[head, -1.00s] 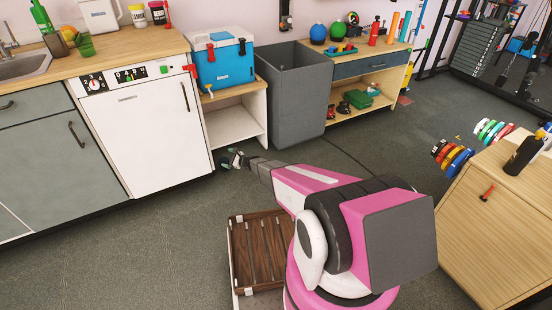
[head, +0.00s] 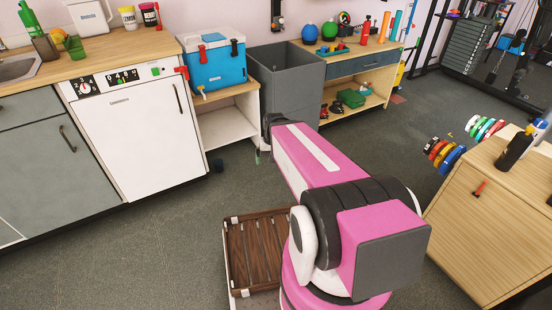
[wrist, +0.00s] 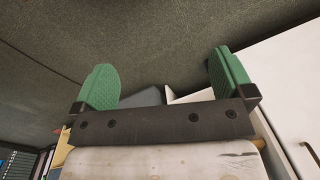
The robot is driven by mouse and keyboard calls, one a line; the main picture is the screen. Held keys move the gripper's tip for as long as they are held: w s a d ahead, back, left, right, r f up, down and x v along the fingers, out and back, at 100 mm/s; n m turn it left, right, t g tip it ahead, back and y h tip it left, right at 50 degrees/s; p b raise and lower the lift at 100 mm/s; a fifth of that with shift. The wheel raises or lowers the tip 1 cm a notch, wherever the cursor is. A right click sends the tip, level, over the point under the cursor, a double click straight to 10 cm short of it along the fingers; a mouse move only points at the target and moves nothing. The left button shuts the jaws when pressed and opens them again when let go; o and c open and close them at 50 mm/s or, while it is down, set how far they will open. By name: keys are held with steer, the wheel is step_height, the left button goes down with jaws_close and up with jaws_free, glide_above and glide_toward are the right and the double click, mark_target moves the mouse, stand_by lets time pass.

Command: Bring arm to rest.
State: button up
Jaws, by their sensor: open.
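My gripper (wrist: 162,75) shows in the wrist view with its two green fingers wide apart and nothing between them. The arm reaches forward over the floor, toward the space in front of the grey bin (head: 288,100) and the open shelf unit (head: 225,127). I cannot tell the exact gap between the gripper and these.
A white dishwasher (head: 140,140) stands left of the arm. A wooden slatted tray (head: 232,243) is beside my arm's base. A wooden cabinet (head: 480,225) stands at the right. A blue cooler (head: 216,68) sits on the shelf unit. Grey floor (head: 385,140) is free between bin and cabinet.

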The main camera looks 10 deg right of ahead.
steer(key=shift+s+d+r+n+h, duration=0.3)
steer(key=shift+s+d+r+h, duration=0.2)
steer(key=shift+s+d+r, duration=0.4)
